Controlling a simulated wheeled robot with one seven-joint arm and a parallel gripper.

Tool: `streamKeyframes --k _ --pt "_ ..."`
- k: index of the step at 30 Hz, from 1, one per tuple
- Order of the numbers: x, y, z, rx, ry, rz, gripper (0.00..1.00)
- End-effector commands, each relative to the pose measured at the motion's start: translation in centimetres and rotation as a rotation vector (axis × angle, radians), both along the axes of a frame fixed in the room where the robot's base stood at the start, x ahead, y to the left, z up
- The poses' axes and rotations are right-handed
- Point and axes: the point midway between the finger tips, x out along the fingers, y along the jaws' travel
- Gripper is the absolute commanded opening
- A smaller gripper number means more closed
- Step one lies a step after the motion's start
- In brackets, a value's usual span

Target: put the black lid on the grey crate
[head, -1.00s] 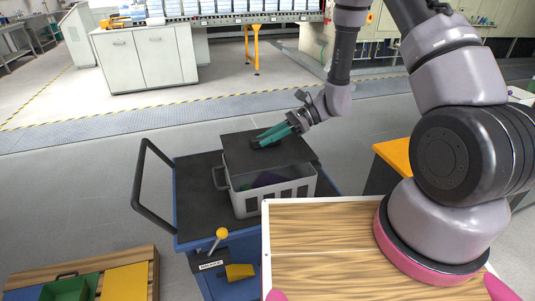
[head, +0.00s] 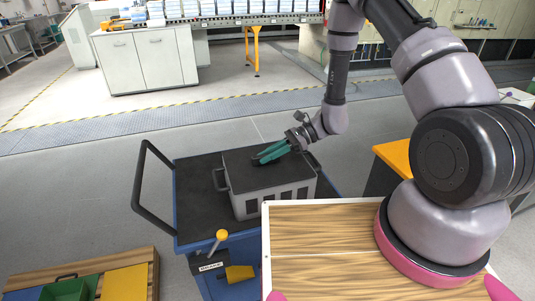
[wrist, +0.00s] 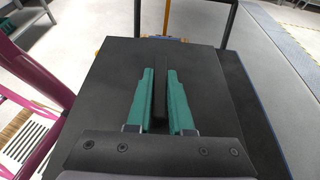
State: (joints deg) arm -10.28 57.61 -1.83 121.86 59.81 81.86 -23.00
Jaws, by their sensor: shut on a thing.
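The black lid (head: 240,163) lies flat over the top of the grey crate (head: 250,206) and covers its opening. Only the crate's slotted side and its handles show below the lid. My gripper (head: 257,160) is at the lid's middle, with its green fingers shut on the lid's raised black grip. In the wrist view the fingers (wrist: 160,85) stand on both sides of this grip, and the lid (wrist: 105,90) fills most of the picture. Whether the lid's far edges are fully seated cannot be told.
The crate stands on a blue trolley (head: 190,190) with a black top and a black push handle (head: 138,190). A wooden board (head: 320,235) lies in front at right.

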Motion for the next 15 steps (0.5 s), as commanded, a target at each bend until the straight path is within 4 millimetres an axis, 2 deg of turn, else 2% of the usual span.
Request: streamKeyframes --k 5,6,7,8,15 --pt "0.03 0.01 -0.25 0.0 -0.001 0.0 0.0" --pt "0.02 0.01 -0.26 0.0 -0.001 0.0 0.31" --pt "0.02 0.01 -0.26 0.0 -0.001 0.0 0.42" --pt "0.02 0.01 -0.26 0.0 -0.001 0.0 0.5" --pt "0.02 0.0 -0.25 0.0 -0.001 0.0 0.5"
